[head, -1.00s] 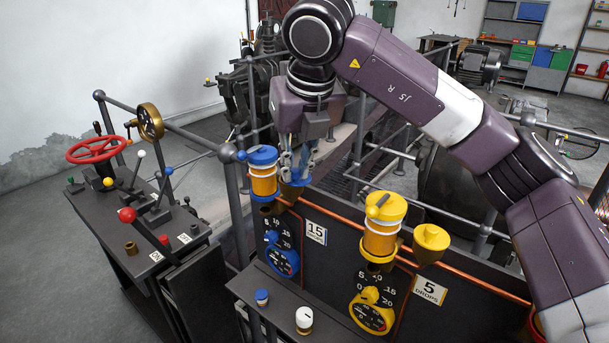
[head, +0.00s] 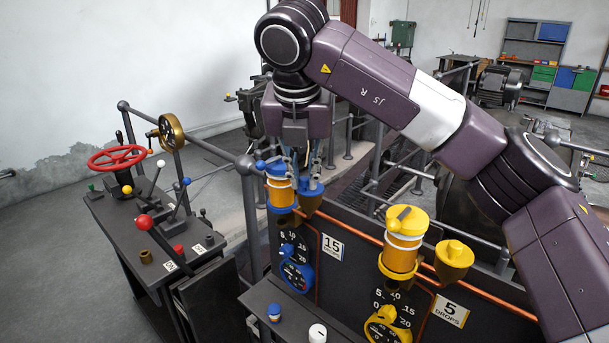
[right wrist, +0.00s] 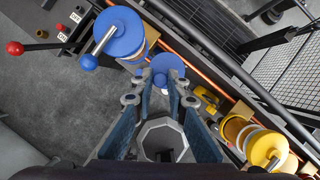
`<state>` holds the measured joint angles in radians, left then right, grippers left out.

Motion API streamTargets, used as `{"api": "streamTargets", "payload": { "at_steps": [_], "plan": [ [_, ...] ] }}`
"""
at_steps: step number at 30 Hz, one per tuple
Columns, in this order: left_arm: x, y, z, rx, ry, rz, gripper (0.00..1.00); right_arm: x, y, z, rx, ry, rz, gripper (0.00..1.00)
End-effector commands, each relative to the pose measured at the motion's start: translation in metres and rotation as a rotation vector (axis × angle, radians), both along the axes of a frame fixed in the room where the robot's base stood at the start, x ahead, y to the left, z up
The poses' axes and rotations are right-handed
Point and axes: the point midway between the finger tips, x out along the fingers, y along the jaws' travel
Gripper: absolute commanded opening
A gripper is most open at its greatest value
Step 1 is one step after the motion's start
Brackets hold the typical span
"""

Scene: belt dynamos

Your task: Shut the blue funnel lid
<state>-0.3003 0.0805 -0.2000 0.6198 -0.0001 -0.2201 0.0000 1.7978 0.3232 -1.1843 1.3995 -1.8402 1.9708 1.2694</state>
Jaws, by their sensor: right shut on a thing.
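The blue funnel lid (head: 313,190) is at the top of the small funnel (head: 308,205), just right of the blue-capped oiler (head: 281,185). In the right wrist view the lid (right wrist: 168,63) is a round blue disc at the fingertips. My right gripper (head: 303,170) points down over the funnel. In the wrist view its fingertips (right wrist: 162,80) are close together and shut on the blue lid. The fingers hide part of the lid, and I cannot tell whether it lies fully closed. My left gripper is not in view.
A yellow-capped oiler (head: 403,240) and yellow funnel (head: 454,258) stand to the right along the copper pipe (head: 350,231). A control desk (head: 130,215) with a red wheel (head: 117,158) and levers is at left. A dark railing runs behind.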

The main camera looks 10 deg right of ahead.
Motion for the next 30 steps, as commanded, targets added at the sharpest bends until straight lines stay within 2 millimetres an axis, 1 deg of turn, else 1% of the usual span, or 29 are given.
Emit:
{"api": "streamTargets", "payload": {
  "at_steps": [1,5,6,9,11,18,22,26,30],
  "plan": [
    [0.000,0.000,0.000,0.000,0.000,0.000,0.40,0.001,0.000,0.003,0.003,-0.009,-0.002,0.00],
    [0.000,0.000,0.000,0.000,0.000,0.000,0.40,0.001,0.000,0.003,0.003,-0.009,-0.002,0.00],
    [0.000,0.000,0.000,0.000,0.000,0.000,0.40,0.001,0.000,0.003,0.004,-0.009,-0.002,0.14],
    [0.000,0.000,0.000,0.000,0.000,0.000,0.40,0.001,0.000,0.003,0.003,-0.008,-0.001,0.26],
    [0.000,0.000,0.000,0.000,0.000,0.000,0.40,0.001,0.000,0.002,0.002,-0.007,-0.001,0.31],
    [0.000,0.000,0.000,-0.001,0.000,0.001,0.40,0.001,0.000,0.001,0.001,-0.004,0.000,0.31],
    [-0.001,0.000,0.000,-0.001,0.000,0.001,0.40,-0.002,0.001,0.007,0.002,-0.004,0.000,0.31],
    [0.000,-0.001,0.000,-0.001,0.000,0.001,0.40,-0.009,0.003,0.026,0.002,-0.007,0.001,0.31],
    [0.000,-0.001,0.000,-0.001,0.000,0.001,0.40,-0.018,0.006,0.052,0.001,-0.010,-0.001,0.31]
  ]
}}
